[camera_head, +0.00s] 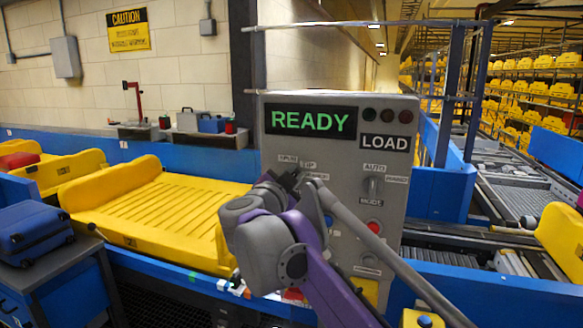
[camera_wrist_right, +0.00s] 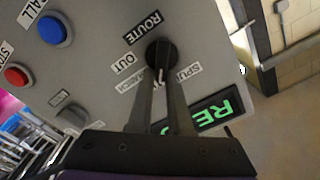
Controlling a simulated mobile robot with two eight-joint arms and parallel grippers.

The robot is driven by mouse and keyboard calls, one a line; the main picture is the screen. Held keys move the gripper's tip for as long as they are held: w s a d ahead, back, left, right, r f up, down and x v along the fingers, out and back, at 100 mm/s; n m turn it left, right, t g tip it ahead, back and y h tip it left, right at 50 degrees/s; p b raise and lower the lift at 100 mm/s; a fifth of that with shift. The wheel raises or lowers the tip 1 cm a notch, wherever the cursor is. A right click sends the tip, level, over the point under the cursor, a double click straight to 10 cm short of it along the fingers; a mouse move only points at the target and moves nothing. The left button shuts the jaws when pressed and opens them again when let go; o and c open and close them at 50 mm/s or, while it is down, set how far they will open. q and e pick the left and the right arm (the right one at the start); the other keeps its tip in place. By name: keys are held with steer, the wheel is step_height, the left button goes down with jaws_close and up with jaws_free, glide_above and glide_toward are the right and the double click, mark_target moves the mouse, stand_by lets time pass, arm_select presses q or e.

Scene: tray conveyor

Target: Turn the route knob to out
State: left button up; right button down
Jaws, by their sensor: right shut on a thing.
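The route knob (camera_wrist_right: 161,52) is a dark round knob on the grey control panel (camera_head: 341,180). In the right wrist view it sits between the tips of my right gripper (camera_wrist_right: 162,72), which is shut on it. A short pale mark shows at the knob's lower edge, between the fingers; which label it points at is unclear. The ROUTE label (camera_wrist_right: 142,28), the OUT label (camera_wrist_right: 129,62) and a partly hidden SPUR label (camera_wrist_right: 187,72) surround it. In the head view my right gripper (camera_head: 296,179) reaches the panel's left side and hides the knob. My left gripper is not in view.
The panel display (camera_head: 310,121) reads READY, beside a LOAD sign (camera_head: 386,142). The mode knob (camera_head: 371,187) and a red button (camera_head: 374,227) are close by on the right.

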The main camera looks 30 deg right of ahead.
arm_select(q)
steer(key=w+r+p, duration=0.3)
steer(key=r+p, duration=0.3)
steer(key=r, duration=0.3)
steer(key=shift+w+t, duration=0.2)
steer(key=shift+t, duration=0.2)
arm_select(e)
steer(key=shift+s+d+f+m, duration=0.1)
steer(key=shift+f+m, duration=0.3)
steer(key=shift+m, duration=2.25)
steer(key=shift+w+d+f+m, duration=0.1)
steer(key=shift+f+m, duration=0.3)
steer(key=shift+m, duration=2.2)
steer(key=shift+s+f+m, duration=0.1)
steer(key=shift+f+m, duration=0.3)
steer(key=shift+m, duration=2.25)
steer(key=c, duration=0.9)
jaws_free()
steer(key=shift+o, duration=0.3)
steer(key=shift+f, duration=0.15)
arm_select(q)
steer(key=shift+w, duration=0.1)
